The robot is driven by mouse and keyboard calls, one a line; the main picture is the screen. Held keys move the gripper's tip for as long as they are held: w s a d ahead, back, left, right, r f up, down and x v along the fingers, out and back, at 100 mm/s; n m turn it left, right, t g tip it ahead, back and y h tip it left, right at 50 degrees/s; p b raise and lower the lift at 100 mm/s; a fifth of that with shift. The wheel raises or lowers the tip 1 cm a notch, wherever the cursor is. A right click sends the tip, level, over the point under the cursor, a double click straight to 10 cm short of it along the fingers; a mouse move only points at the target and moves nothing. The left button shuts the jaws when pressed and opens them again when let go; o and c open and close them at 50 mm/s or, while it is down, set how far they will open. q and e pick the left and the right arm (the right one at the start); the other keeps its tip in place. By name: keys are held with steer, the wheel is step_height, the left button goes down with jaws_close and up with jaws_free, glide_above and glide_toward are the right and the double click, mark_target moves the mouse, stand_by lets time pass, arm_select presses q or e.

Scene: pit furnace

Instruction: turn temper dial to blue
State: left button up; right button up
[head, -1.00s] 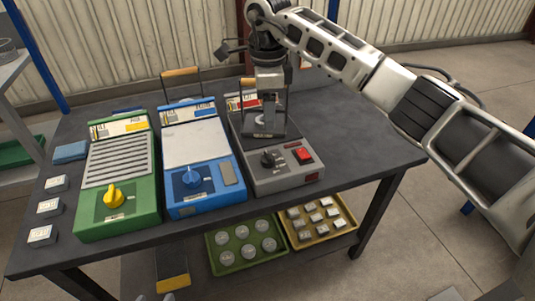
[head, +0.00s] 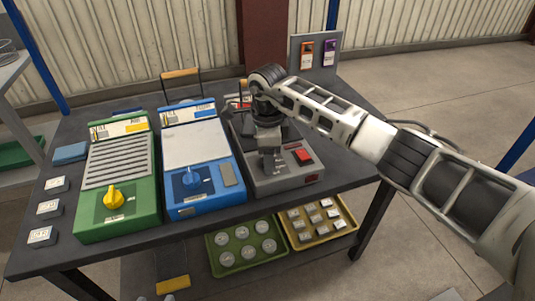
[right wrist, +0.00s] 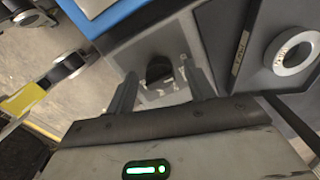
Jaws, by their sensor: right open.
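The grey unit (head: 284,184) stands at the right of three units on the table. Its black dial (right wrist: 158,68) shows in the right wrist view, between and beyond my two fingers. My right gripper (head: 271,166) is over the front panel of the grey unit and hides that dial in the head view. In the right wrist view my right gripper (right wrist: 163,88) is open and empty, one finger on each side of the dial; whether they touch it I cannot tell. The dial's markings are too small to read. My left gripper is not in view.
A blue unit (head: 194,150) with a blue dial (head: 191,180) and a green unit (head: 95,221) with a yellow dial (head: 113,196) stand to the left. A red switch (head: 303,157) is right of my gripper. Green (head: 212,268) and yellow (head: 289,243) trays sit below.

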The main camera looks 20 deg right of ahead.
steer(key=c, duration=1)
steer(key=shift+o, duration=0.2)
